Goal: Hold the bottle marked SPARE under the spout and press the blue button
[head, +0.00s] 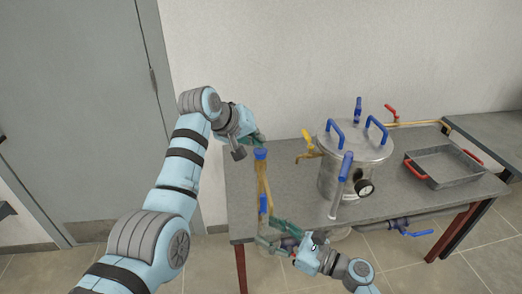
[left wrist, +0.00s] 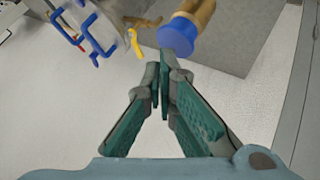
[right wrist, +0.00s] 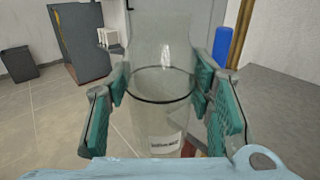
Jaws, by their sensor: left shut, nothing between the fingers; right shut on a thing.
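A blue button (head: 260,153) caps a brass fixture at the table's left front. My left gripper (head: 259,138) is shut and empty just above it. In the left wrist view, the fingertips (left wrist: 164,76) are close to the button (left wrist: 178,36); I cannot tell whether they touch. A blue-sleeved spout end (head: 263,205) hangs from brass tubing at the table's front edge. My right gripper (head: 272,244), below the spout, is shut around a clear bottle (right wrist: 160,108) with a dark ring. Its white label (right wrist: 165,143) is too blurred to read. The bottle's exact alignment with the spout is unclear.
A metal vessel (head: 340,175) with blue handles, a gauge and a yellow tap stands right of the brass fixture. A grey tray (head: 445,170) with red handles is farther right. Pipes with blue valve handles run below the grey table (head: 285,215).

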